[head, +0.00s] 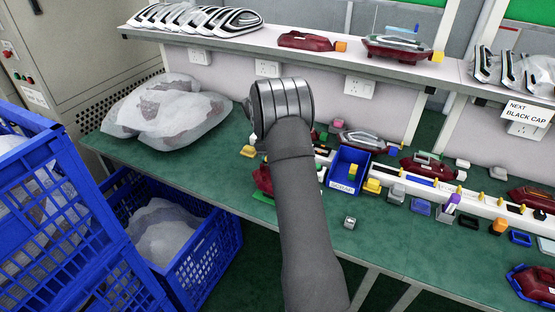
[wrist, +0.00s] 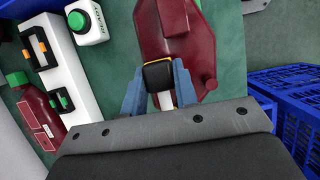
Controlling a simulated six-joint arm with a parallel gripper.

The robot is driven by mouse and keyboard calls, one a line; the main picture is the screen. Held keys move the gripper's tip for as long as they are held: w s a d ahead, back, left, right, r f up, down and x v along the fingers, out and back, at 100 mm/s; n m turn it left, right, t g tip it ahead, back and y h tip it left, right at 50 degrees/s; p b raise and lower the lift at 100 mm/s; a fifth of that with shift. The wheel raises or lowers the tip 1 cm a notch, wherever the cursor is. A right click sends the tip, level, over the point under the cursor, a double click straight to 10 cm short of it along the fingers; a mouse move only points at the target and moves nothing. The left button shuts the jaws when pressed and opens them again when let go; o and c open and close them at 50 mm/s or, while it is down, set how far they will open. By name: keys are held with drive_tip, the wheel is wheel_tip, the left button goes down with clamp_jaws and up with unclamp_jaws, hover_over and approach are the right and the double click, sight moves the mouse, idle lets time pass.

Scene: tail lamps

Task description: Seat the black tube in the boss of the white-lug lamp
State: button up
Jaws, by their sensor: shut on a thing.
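My gripper (wrist: 158,84) has its two blue-grey fingers closed on a small black piece with a yellow edge (wrist: 159,75), which I take to be the black tube. A white part shows between the fingers below it; I cannot tell what it belongs to. A dark red lamp (wrist: 175,40) lies just beyond the fingertips in the wrist view. The held piece overlaps its body in the picture; whether they touch is unclear. A small round knob sticks out of its right side. I cannot make out its lug colour or the boss. In the head view, my arm hides the gripper and most of a red lamp (head: 263,180).
A white rail (wrist: 70,70) and a white box with a green button (wrist: 88,22) lie left in the wrist view. Blue crates (wrist: 285,95) are at right. In the head view, a blue bin (head: 345,183) and small parts crowd the bench. A sign (head: 527,112) reads "NEXT BLACK CAP".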

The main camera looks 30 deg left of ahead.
drive_tip(key=shift+f, duration=1.05)
drive_tip(key=o, duration=1.1)
drive_tip(key=shift+r, duration=0.1)
drive_tip(key=v, duration=1.7)
drive_tip(key=shift+r, duration=0.15)
